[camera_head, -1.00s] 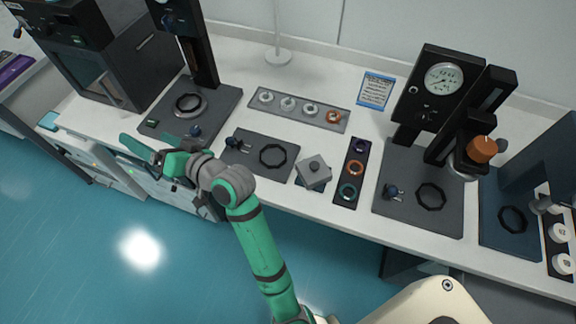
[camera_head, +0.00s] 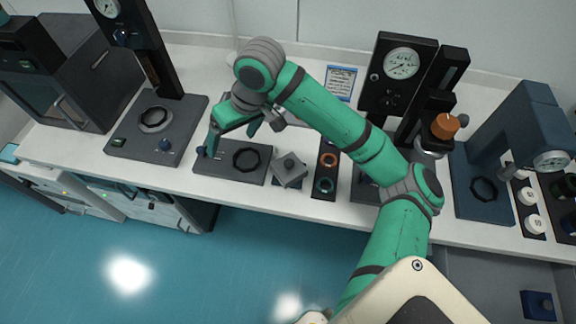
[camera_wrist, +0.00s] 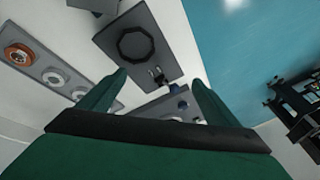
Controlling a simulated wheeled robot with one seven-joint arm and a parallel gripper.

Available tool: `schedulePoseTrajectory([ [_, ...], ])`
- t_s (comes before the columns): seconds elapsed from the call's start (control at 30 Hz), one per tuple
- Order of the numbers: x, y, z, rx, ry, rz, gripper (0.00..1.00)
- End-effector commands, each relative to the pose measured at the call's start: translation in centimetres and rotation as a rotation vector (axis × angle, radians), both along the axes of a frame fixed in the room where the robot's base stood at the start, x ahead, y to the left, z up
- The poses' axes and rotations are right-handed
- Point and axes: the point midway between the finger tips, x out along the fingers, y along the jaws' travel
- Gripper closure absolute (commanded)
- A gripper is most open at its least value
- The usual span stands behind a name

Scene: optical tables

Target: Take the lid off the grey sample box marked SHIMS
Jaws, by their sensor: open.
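A small grey box with a lid and a dark round knob (camera_head: 290,168) sits near the front edge of the bench, turned at an angle. A dark blue edge shows under it. No SHIMS marking can be read at this size. My gripper (camera_head: 233,137) is open and empty, to the left of the box and above a grey plate (camera_head: 220,178) with a black ring. In the wrist view its two fingers (camera_wrist: 160,82) are spread apart with nothing between them. The grey plate is ahead of them there (camera_wrist: 170,60). I cannot clearly make out the box in the wrist view.
Right of the box lies a dark strip with coloured rings (camera_head: 324,190). My arm crosses above the bench there, partly hiding the gauge stand (camera_head: 402,63). A stand with a ring on its base (camera_head: 187,115) is at left. A blue press (camera_head: 480,155) is at right.

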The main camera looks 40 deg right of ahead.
Motion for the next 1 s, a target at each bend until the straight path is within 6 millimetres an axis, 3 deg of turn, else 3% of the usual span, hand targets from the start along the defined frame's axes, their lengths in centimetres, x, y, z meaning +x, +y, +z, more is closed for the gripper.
schedulePoseTrajectory([
  [0.03,-1.4,-2.3,0.2,-0.05,0.052,-0.02,0.16],
  [0.1,-3.3,-4.8,0.4,-0.103,0.125,-0.046,0.16],
  [0.2,-5.7,-7.5,0.8,-0.162,0.209,-0.08,0.16],
  [0.33,-7.7,-9.6,1.2,-0.205,0.276,-0.106,0.16],
  [0.47,-8.4,-10.3,0.7,-0.218,0.303,-0.118,0.16],
  [0.73,-8.6,-10.3,-3.2,-0.216,0.303,-0.119,0.16],
  [1.0,-8.8,-10.4,-4.9,-0.217,0.302,-0.118,0.16],
])
